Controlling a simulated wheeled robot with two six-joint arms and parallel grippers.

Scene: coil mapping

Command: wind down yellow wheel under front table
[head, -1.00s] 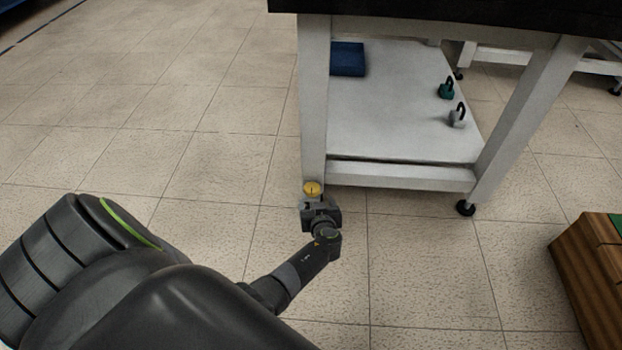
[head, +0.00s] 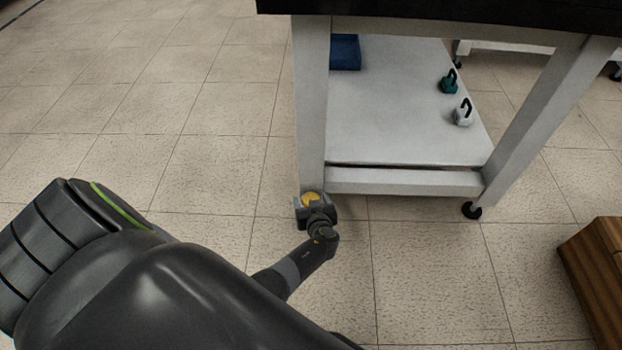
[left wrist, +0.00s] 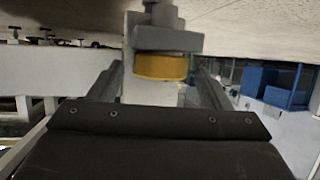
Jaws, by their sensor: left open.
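The yellow wheel (head: 311,198) sits at the foot of the near left leg of the front table (head: 312,110). In the left wrist view the yellow wheel (left wrist: 160,66) shows as a thick disc against a grey block, between the two fingers. My left gripper (head: 314,203) is open at the wheel, with a finger on each side of it. In the left wrist view my left gripper (left wrist: 163,80) shows its dark palm below the wheel. I cannot tell whether the fingers touch the wheel. My right gripper is in neither view.
The table's lower shelf (head: 390,120) holds a blue box (head: 345,52), a green weight (head: 450,82) and a light grey weight (head: 463,112). A black caster (head: 471,210) stands under the right leg. A wooden box (head: 598,270) is at the right. The tiled floor on the left is clear.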

